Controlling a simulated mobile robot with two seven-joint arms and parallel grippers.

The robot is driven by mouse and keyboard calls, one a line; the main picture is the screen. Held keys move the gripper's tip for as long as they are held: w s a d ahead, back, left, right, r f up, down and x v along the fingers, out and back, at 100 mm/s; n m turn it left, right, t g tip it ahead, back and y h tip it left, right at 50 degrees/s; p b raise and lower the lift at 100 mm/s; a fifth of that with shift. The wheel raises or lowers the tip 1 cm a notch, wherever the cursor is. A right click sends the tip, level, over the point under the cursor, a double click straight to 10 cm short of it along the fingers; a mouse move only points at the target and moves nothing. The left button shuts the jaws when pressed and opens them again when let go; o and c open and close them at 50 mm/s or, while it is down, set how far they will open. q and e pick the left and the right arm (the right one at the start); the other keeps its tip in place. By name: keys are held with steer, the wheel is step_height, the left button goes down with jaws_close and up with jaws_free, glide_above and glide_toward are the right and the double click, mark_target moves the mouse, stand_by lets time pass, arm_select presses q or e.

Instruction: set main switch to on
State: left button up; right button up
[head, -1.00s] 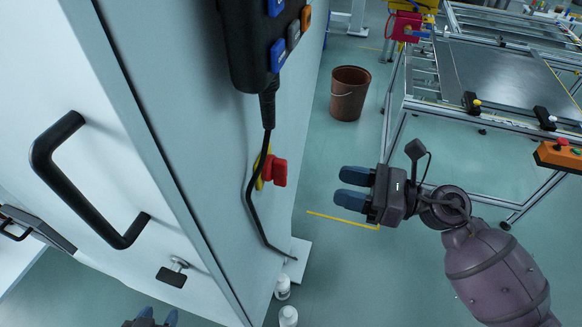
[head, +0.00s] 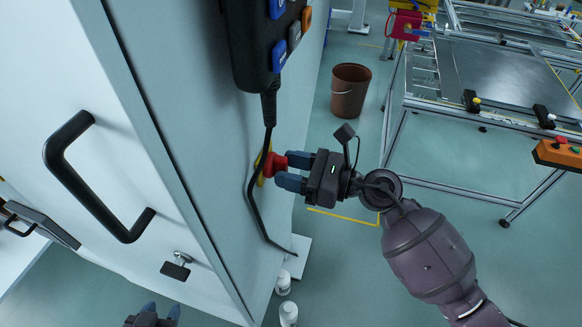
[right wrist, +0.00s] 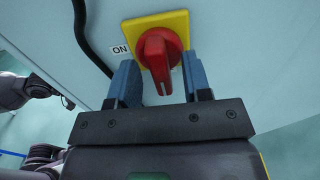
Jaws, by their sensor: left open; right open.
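The main switch is a red rotary knob (right wrist: 158,55) on a yellow plate (right wrist: 178,22), mounted on the side of the pale cabinet; an "ON" label (right wrist: 120,49) sits left of the plate in the right wrist view. The knob's grip points roughly up and down there, slightly tilted. In the head view the knob (head: 274,164) is partly hidden. My right gripper (right wrist: 160,85) is open, its blue fingers on either side of the knob; I cannot tell whether they touch it. It also shows in the head view (head: 286,172). My left gripper (head: 158,312) is open at the bottom edge.
A black pendant (head: 262,45) hangs above the knob, and its cable (head: 254,205) runs close beside it. The cabinet door has a black handle (head: 95,185). A brown bucket (head: 350,92) and a metal-framed table (head: 480,115) stand to the right.

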steer(key=shift+c, duration=0.3)
jaws_close()
